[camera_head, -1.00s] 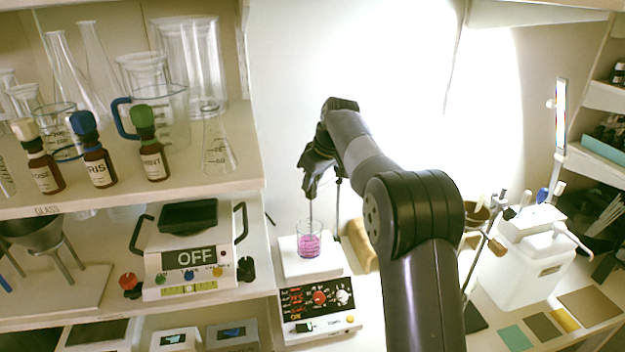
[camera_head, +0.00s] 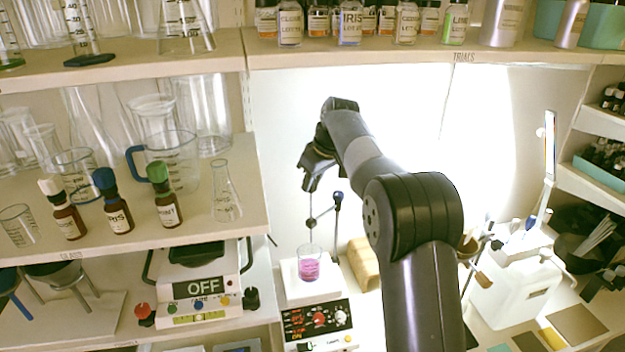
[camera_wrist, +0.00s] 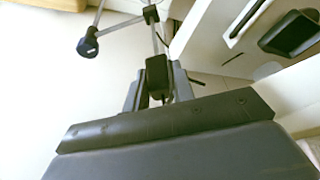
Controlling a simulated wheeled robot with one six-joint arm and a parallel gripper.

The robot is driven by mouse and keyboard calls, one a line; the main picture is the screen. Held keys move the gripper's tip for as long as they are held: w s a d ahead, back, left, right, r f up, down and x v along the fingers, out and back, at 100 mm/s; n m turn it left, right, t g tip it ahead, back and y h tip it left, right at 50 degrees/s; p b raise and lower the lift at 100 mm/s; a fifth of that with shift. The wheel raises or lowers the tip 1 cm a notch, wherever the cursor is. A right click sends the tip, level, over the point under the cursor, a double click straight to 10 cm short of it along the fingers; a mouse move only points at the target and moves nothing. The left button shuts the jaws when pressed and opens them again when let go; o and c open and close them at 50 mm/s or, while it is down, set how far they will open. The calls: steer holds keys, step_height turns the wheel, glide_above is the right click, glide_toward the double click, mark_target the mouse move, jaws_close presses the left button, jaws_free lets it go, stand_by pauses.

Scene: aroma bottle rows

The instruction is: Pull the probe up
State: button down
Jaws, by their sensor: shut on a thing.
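My gripper (camera_head: 311,187) hangs above the hot plate in the head view. In the wrist view its fingers (camera_wrist: 157,92) are shut on the dark block at the top of the probe (camera_wrist: 157,70). The thin rod of the probe (camera_head: 310,207) points down, close to upright, over the beaker of pink liquid (camera_head: 308,268). The rod's lower end is near the beaker's rim; I cannot tell whether it is clear of it. The beaker stands on the white stirrer hot plate (camera_head: 293,292).
A stand rod with a dark blue knob (camera_head: 338,197) is close to the probe's right; the knob also shows in the wrist view (camera_wrist: 88,43). Shelves with brown dropper bottles (camera_head: 115,210) and glassware are at left. A bottle shelf (camera_head: 400,57) runs across the top.

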mark_target(315, 188)
steer(key=shift+r, duration=0.35)
steer(key=c, duration=1.4)
jaws_free()
steer(key=shift+o, duration=1)
steer(key=shift+f, duration=0.1)
steer(key=b+v, duration=0.1)
steer(key=v, duration=0.6)
steer(key=shift+r, duration=0.2)
steer(key=shift+s, duration=0.1)
steer(key=x, duration=0.9)
steer(key=shift+s+d+f+b, duration=0.1)
steer(key=shift+d+f+b, duration=0.15)
steer(key=shift+b, duration=0.15)
steer(key=shift+f+b, duration=1.2)
steer(key=shift+f, duration=0.05)
